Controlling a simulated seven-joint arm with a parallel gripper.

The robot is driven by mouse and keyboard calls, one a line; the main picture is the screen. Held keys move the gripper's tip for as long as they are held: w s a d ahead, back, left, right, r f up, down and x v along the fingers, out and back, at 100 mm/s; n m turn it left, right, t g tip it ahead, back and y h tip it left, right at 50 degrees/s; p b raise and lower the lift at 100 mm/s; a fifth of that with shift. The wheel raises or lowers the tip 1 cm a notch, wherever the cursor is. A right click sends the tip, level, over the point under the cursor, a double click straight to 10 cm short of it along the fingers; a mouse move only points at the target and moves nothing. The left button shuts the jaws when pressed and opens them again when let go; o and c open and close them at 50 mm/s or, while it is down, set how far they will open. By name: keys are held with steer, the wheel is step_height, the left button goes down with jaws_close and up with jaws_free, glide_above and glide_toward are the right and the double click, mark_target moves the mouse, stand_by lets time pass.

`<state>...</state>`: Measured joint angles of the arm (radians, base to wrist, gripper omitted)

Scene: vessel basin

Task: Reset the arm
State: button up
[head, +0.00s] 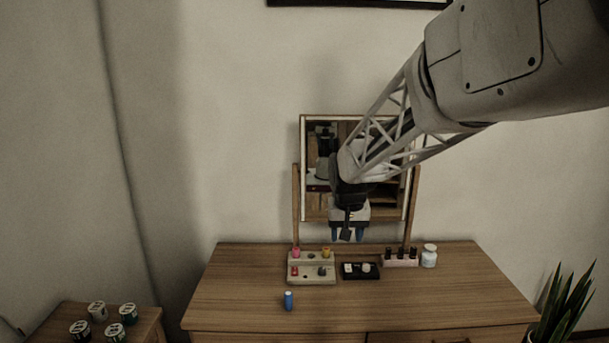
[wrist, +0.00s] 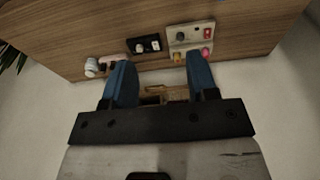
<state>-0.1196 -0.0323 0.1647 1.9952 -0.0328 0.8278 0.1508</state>
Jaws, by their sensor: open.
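My gripper (head: 347,234) hangs in front of the mirror, above the back part of the wooden dresser top. In the wrist view its two blue fingers (wrist: 158,82) are spread apart with nothing between them. A beige tray (head: 312,272) with several small coloured pieces stands on the dresser below and left of the gripper. A black tray (head: 360,271) with light pieces lies below the gripper. Both trays also show in the wrist view, the beige one (wrist: 190,38) and the black one (wrist: 146,45).
A framed mirror (head: 304,150) stands at the dresser's back. A pink rack of dark bottles (head: 400,259) and a white jar (head: 429,256) are at right. Several cans (head: 97,312) sit on a side table; a plant (head: 562,306) is at right. The dresser's front right (head: 450,300) is clear.

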steer(key=s+d, duration=0.2)
steer(key=s, duration=1)
steer(key=s+d, duration=0.3)
steer(key=s, duration=0.9)
steer(key=s+d+r, duration=0.1)
steer(key=s+d, duration=0.2)
steer(key=s, duration=1)
